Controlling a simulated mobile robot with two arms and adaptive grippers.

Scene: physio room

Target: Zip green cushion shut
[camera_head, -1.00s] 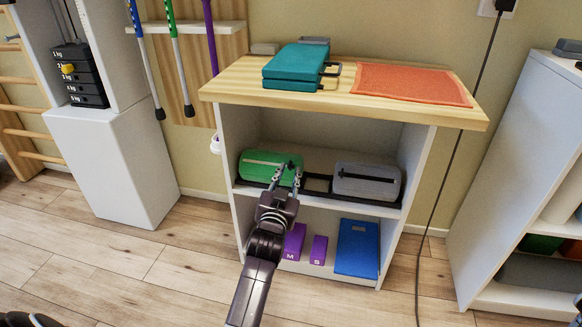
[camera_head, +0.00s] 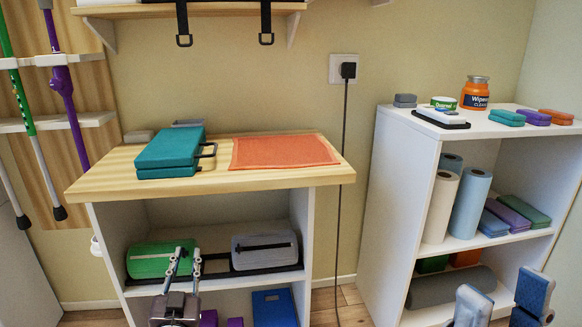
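The green cushion (camera_head: 150,262) lies on the middle shelf of the wooden-topped unit, at its left. A pale strip runs along its front; the zip pull cannot be made out. My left gripper (camera_head: 187,250) comes up from below, its two thin fingers apart in front of the cushion's right end. I see nothing held between them. Whether the fingertips touch the cushion is unclear. My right gripper (camera_head: 503,300) is at the lower right, close to the camera, its two blue-grey finger pads wide apart and empty.
A grey cushion (camera_head: 265,252) with a dark zip line lies right of the green one. A teal case (camera_head: 168,152) and an orange mat (camera_head: 285,151) lie on the unit's top (camera_head: 110,180). A white shelf unit (camera_head: 400,170) stands at the right.

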